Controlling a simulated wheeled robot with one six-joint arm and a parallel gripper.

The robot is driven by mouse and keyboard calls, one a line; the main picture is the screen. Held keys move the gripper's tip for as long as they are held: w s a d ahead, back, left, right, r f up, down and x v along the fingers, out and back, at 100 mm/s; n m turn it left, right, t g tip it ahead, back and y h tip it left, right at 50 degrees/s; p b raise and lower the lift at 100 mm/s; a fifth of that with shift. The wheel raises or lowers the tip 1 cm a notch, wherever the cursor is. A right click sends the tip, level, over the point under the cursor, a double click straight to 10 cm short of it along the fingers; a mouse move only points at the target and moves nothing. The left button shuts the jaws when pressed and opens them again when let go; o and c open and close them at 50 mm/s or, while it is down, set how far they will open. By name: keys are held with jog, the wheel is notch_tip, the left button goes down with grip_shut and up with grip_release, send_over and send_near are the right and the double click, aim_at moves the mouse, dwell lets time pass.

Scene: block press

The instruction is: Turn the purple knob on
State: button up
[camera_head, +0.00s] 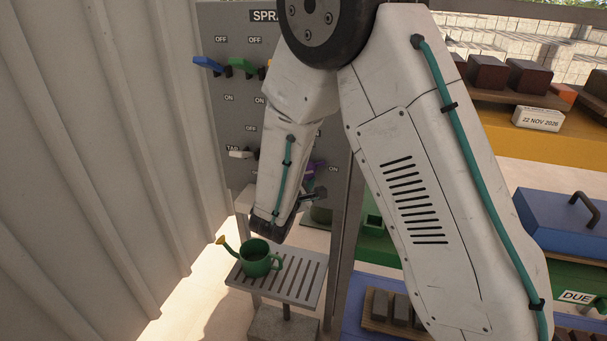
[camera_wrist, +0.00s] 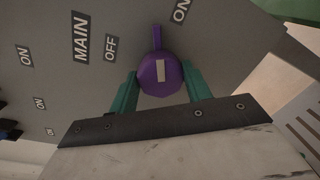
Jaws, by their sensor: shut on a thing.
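The purple knob (camera_wrist: 160,76) is on the grey panel in the wrist view, with a round body, a pale mark and a narrow lever. The lever points up in that picture, between the OFF label (camera_wrist: 110,48) and the ON label (camera_wrist: 181,9). My gripper (camera_wrist: 161,84) has its two teal fingers on either side of the round body and is shut on it. In the head view, a bit of purple (camera_head: 309,183) shows beside my gripper; my arm hides most of the knob.
The grey panel (camera_head: 228,118) carries other levers, including a blue one (camera_head: 207,64) and a green one (camera_head: 243,66). A green watering can (camera_head: 256,259) stands on a slatted shelf (camera_head: 302,284) below. A corrugated wall (camera_head: 120,150) is close on the left. Blocks and a blue lid (camera_head: 550,225) are right.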

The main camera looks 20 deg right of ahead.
jog(key=m, duration=0.4)
jog(key=shift+d+m, duration=0.1)
jog(key=shift+m, duration=0.3)
dwell(0.4)
jog(key=o, duration=1)
jog(key=shift+c, duration=0.2)
jog(key=v, duration=0.8)
jog(key=shift+d, duration=0.15)
jog(key=shift+s, duration=0.1)
